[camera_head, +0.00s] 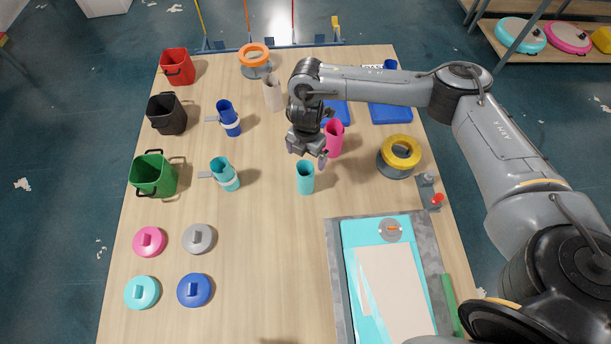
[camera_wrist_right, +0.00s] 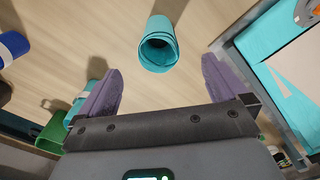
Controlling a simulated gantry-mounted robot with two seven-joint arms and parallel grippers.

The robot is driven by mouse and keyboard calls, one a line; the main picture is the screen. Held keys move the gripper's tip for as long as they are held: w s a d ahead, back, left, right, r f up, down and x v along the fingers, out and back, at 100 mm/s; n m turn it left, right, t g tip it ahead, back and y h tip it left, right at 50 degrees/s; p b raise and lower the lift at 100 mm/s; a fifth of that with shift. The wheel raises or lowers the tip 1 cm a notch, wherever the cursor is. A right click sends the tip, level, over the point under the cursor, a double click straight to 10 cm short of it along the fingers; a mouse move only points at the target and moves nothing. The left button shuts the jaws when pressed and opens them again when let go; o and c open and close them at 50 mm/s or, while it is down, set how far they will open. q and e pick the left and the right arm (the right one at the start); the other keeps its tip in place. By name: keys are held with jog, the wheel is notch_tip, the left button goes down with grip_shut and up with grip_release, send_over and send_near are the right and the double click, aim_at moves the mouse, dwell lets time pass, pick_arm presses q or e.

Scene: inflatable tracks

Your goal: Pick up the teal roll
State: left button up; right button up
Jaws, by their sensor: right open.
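A plain teal roll (camera_head: 305,178) stands on the wooden table (camera_head: 255,270), just in front of my right gripper (camera_head: 307,154). In the right wrist view the teal roll (camera_wrist_right: 158,48) lies ahead of the gap between the two purple fingers, with its open end showing. The right gripper is open and empty, and its fingers are apart from the roll. A second teal roll with a pale band (camera_head: 226,176) is on the table to the left, by the green bin. My left gripper is not in view.
A pink roll (camera_head: 334,139) stands close behind the right gripper. A yellow ring on a grey stand (camera_head: 400,154) is to the right. A framed tray (camera_head: 334,270) lies at front right. Green (camera_head: 153,176), black and red bins line the left edge. The table's front middle is clear.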

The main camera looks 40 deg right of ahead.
aim_at(305, 170)
jog(key=shift+a+f+p, duration=0.15)
jog(key=shift+f+p, duration=0.45)
jog(key=shift+f, duration=4.05)
jog(key=c, duration=1.3)
jog(key=shift+r, duration=0.1)
